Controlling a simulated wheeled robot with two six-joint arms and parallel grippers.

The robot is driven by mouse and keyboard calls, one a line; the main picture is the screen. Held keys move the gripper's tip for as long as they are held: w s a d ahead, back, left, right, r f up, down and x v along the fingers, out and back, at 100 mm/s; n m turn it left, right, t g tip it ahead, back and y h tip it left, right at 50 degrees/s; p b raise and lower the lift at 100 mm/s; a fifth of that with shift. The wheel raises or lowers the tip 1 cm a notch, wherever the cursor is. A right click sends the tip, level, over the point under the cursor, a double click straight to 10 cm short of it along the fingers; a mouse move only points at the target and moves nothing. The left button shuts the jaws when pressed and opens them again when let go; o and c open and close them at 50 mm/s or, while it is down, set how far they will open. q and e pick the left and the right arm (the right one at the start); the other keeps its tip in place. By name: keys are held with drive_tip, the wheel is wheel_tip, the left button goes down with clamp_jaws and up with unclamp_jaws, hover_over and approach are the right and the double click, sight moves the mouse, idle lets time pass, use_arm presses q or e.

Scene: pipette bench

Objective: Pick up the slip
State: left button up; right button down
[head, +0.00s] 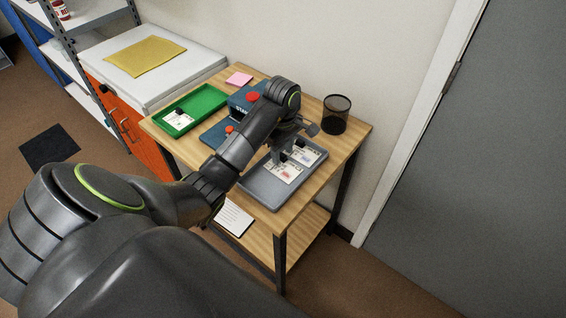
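A grey tray (258,193) lies on the right front part of the wooden table. Two white printed slips lie in it: a nearer slip (285,174) with a reddish mark, and a farther slip (306,156) with a bluish mark. My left gripper (284,157) points down over the tray, close above the slips and partly covering them. I cannot tell whether its fingers touch a slip or how far apart they are. Another slip (180,119) lies in a green tray (208,99) at the table's left. My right gripper is not in view.
A blue device (242,99) with red parts stands mid-table, partly behind my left arm. A black mesh cup (336,114) stands at the back right and a pink pad (239,79) at the back.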

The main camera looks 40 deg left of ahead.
sight(283, 155)
use_arm(q)
drive_tip(key=shift+f, duration=0.4)
drive_tip(key=shift+r, duration=0.1)
clamp_jaws()
wheel_tip(283, 155, up, 10)
drive_tip(key=p, duration=0.9)
